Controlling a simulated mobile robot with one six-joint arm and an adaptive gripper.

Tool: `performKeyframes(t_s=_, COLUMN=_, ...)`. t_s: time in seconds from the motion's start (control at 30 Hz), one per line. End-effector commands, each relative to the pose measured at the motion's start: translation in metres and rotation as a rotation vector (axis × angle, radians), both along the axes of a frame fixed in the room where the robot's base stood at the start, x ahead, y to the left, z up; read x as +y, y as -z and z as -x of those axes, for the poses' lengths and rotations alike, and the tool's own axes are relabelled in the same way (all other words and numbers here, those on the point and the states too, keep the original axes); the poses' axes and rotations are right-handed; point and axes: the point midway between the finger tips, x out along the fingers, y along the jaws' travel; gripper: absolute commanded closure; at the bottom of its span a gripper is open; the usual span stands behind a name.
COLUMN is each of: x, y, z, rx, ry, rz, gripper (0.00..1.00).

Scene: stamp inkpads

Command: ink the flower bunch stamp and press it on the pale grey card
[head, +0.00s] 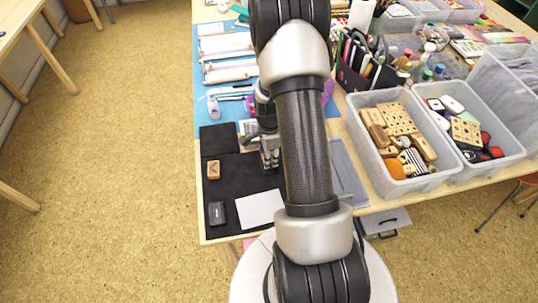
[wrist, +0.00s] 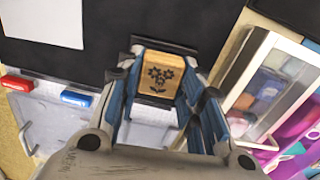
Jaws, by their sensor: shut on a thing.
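My gripper (wrist: 164,52) is shut on the flower bunch stamp (wrist: 158,76), a light wooden block with a black flower picture facing the wrist camera. The fingers lie on its left and right sides. In the head view my gripper (head: 269,156) is over the black mat, partly behind my arm, and the stamp cannot be made out there. The pale card (head: 261,209) lies flat on the mat's near part; it also shows at the wrist view's top left (wrist: 42,20). A small dark case (head: 217,213), which looks like an inkpad, lies left of the card.
Another wooden stamp (head: 213,170) with a chevron mark sits on the black mat (head: 228,178), left of my gripper. A blue mat (head: 203,108) with tools lies behind. Bare mat separates gripper and card.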

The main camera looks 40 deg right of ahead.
Motion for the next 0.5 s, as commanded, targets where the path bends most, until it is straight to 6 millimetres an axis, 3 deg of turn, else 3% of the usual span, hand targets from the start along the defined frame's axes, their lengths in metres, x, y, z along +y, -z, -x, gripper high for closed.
performKeyframes(t_s=0.5, x=-0.0005, y=-0.0080, z=-0.0007, rx=-0.002, ry=0.000, rz=0.001, gripper=0.83)
